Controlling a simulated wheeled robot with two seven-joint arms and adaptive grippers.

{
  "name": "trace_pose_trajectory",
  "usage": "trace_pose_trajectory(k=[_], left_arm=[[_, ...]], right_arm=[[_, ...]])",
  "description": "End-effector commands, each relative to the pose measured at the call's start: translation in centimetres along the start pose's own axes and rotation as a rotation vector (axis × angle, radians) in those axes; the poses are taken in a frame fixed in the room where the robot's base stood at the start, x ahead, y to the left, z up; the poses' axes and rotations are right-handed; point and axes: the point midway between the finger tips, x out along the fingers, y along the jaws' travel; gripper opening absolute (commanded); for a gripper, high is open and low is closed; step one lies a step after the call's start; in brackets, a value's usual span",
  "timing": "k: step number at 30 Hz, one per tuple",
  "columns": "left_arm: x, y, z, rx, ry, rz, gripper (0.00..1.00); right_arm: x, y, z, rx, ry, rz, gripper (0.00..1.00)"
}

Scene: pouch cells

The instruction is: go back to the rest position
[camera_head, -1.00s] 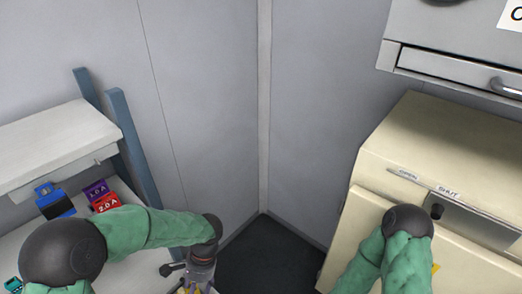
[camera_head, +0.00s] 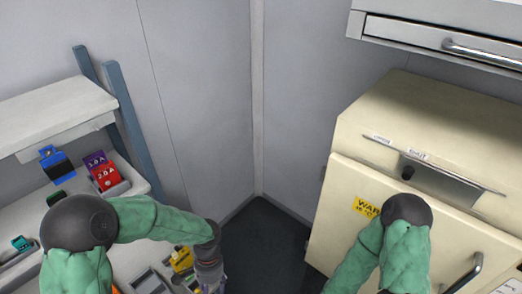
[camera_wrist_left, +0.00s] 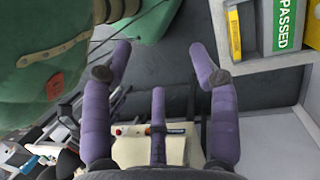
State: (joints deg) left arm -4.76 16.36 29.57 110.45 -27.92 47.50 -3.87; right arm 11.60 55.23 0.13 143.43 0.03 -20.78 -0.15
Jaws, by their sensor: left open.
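My left gripper (camera_wrist_left: 160,62) is open in the left wrist view, with its purple fingers spread and nothing between the tips. Dark floor shows beyond them. In the head view my left arm, in a green sleeve, comes in from the left and bends down at the wrist, with the gripper end cut off at the bottom edge. It hangs beside the front of the left bench. My right arm shows at the lower right in front of the cream cabinet (camera_head: 345,205); its gripper is out of frame.
On the left bench under a white shelf (camera_head: 50,112) stand a blue item (camera_head: 54,162) and a red block (camera_head: 106,176) marked 2.0A. A tray with a green PASSED label (camera_wrist_left: 286,25) is close to the right finger. A grey drawer unit (camera_head: 430,38) hangs above the cabinet. Floor between is clear.

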Motion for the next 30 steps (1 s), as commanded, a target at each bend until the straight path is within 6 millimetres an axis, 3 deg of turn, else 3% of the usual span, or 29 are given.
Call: trace_pose_trajectory(k=[8, 12, 18, 24, 30], left_arm=[[8.2, 3.1, -2.6, -0.14, 0.126, 0.17, 0.6], [13.5, 4.8, -4.1, -0.295, 0.22, 0.27, 0.6], [19.7, 5.6, -5.0, -0.549, 0.336, 0.335, 0.6], [22.9, 5.3, -4.7, -0.712, 0.397, 0.329, 0.6], [23.4, 5.1, -4.6, -0.753, 0.414, 0.321, 0.6]], right_arm=[[2.3, 0.8, -0.1, 0.0, 0.0, 0.0, 0.43], [3.9, 1.4, -0.1, 0.0, 0.0, 0.0, 0.43], [5.8, 2.1, -0.2, 0.0, 0.0, 0.0, 0.43], [6.8, 2.4, -0.2, 0.0, 0.0, 0.0, 0.43], [6.8, 2.5, -0.3, 0.0, 0.0, 0.0, 0.43]])
